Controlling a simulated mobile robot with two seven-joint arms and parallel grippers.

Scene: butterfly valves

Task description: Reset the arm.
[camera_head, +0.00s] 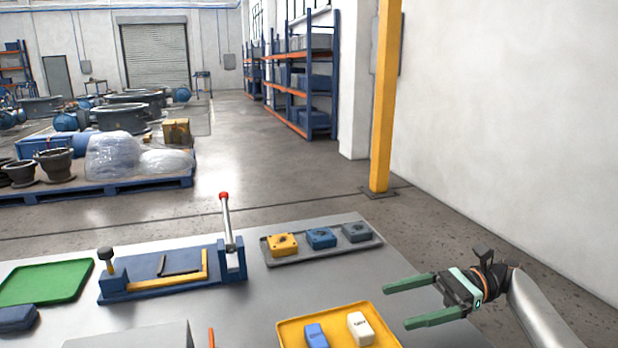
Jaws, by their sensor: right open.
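My right gripper (397,304) reaches in from the right, over the table's right side. Its two green fingers are apart, pointing left, with nothing between them. It is just right of the yellow tray (289,338) and apart from its contents. My left gripper is not in view. A blue fixture (170,290) stands on the table at centre left. It has a yellow L-shaped bar (165,284), a black knob (106,254) at its left end and an upright lever (227,216) with a red ball top at its right end.
The grey table (255,292) holds a green tray (45,283), a grey tray (275,261) with yellow, blue and grey blocks, and a yellow tray with blue (316,335) and white (360,328) blocks. A yellow post (384,110) and white wall stand beyond, right.

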